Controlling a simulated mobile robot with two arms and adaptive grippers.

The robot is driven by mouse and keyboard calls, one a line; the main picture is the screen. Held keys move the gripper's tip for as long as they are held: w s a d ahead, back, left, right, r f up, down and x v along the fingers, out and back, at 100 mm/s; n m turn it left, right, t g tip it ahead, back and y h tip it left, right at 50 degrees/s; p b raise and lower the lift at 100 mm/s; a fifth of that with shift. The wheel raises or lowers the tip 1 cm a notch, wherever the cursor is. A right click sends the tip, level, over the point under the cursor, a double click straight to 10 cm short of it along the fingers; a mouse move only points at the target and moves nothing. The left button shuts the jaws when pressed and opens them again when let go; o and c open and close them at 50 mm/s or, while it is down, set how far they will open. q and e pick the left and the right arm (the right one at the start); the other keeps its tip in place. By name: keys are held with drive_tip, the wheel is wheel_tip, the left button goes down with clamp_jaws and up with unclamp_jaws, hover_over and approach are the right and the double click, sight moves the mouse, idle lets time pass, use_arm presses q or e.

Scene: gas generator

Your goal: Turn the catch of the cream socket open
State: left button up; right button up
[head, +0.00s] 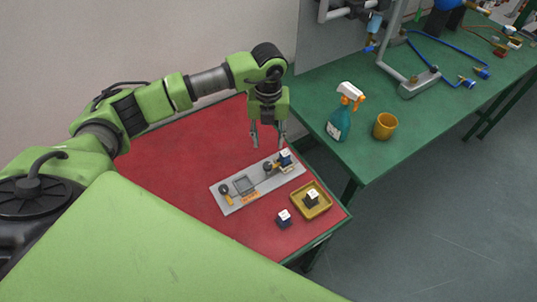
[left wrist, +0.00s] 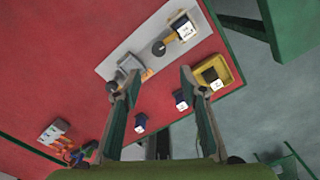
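A grey plate (head: 232,203) lies on the red table top with two sockets. One is an empty grey square frame (head: 243,184); beside it are a dark round knob with a yellow-orange handle (head: 226,192) and an orange label. At the other end sits a dark block with a white top (head: 285,157), with a yellow catch and round dark knob (head: 267,166) beside it; they also show in the left wrist view (left wrist: 158,48). My left gripper (head: 268,137) is open and empty above the plate. My right gripper is not in view.
A yellow tray (head: 325,206) holds a dark block (head: 312,197); another block (head: 284,217) lies beside it. The left wrist view shows a further block (left wrist: 140,122). A green bench holds a spray bottle (head: 340,119) and yellow cup (head: 385,126).

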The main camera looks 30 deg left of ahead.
sight(267, 165)
use_arm(q)
wheel_tip(267, 165, down, 12)
drive_tip(key=p, duration=0.3)
drive_tip(key=shift+a+r, duration=0.1)
drive_tip(key=shift+f, duration=0.35)
clamp_jaws()
